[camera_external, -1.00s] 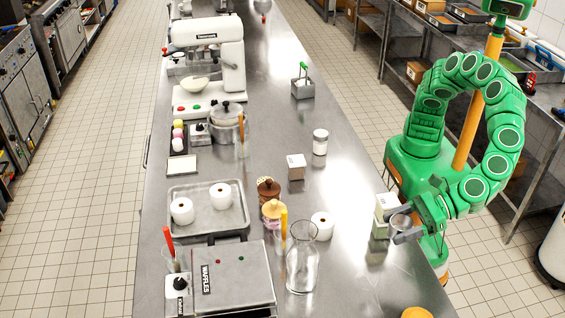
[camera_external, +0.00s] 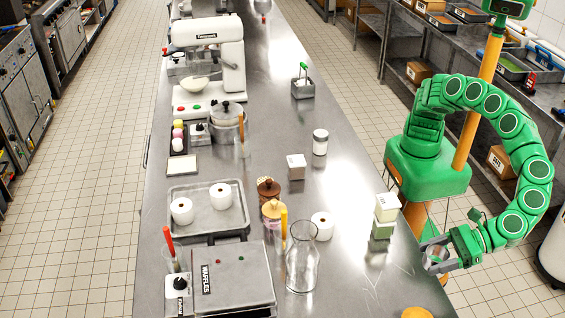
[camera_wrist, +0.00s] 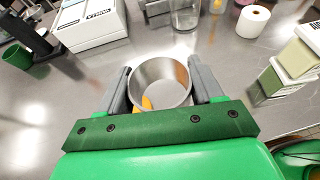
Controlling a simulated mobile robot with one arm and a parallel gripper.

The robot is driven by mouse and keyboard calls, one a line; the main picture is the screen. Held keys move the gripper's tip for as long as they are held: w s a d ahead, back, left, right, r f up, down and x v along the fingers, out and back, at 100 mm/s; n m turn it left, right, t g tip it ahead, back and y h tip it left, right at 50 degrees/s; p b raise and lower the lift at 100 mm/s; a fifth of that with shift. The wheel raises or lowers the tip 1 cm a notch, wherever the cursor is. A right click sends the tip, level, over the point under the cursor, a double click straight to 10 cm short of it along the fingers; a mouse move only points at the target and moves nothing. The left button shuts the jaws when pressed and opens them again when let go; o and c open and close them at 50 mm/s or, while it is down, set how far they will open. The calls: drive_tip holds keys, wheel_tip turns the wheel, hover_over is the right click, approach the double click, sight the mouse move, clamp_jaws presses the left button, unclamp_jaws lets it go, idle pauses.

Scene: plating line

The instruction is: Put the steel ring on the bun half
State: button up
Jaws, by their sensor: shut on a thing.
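The steel ring (camera_external: 437,254) is a short, shiny open cylinder. My gripper (camera_external: 434,262) is shut on it, one grey finger on each side. In the wrist view the ring (camera_wrist: 160,72) is between the fingers of my gripper (camera_wrist: 163,84), and I look down through it. A rounded orange-yellow thing, seemingly the bun half (camera_external: 416,313), is at the bottom edge of the external view, cut off by the frame. It lies on the table, lower and left of the ring. An orange patch shows inside the ring's outline in the wrist view; it may be the bun half.
Stacked pale and green cartons (camera_external: 385,218) stand by the table's right edge, left of my arm. A glass carafe (camera_external: 301,265), a white roll (camera_external: 322,226) and a waffle iron (camera_external: 230,275) stand farther left. Bare steel table lies between the carafe and the right edge.

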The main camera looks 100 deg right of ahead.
drive_tip(key=w+a+f, duration=0.2)
drive_tip(key=a, duration=0.2)
hover_over(420, 313)
drive_tip(key=w+a, duration=0.1)
drive_tip(key=shift+w+f, duration=0.1)
drive_tip(key=shift+f, duration=2.65)
drive_tip(key=shift+w+a+f, duration=0.1)
drive_tip(key=shift+a+f, duration=0.15)
drive_tip(key=shift+f, duration=1.5)
drive_tip(key=shift+f, duration=0.15)
drive_tip(key=o, duration=1)
drive_tip(key=shift+o, duration=0.2)
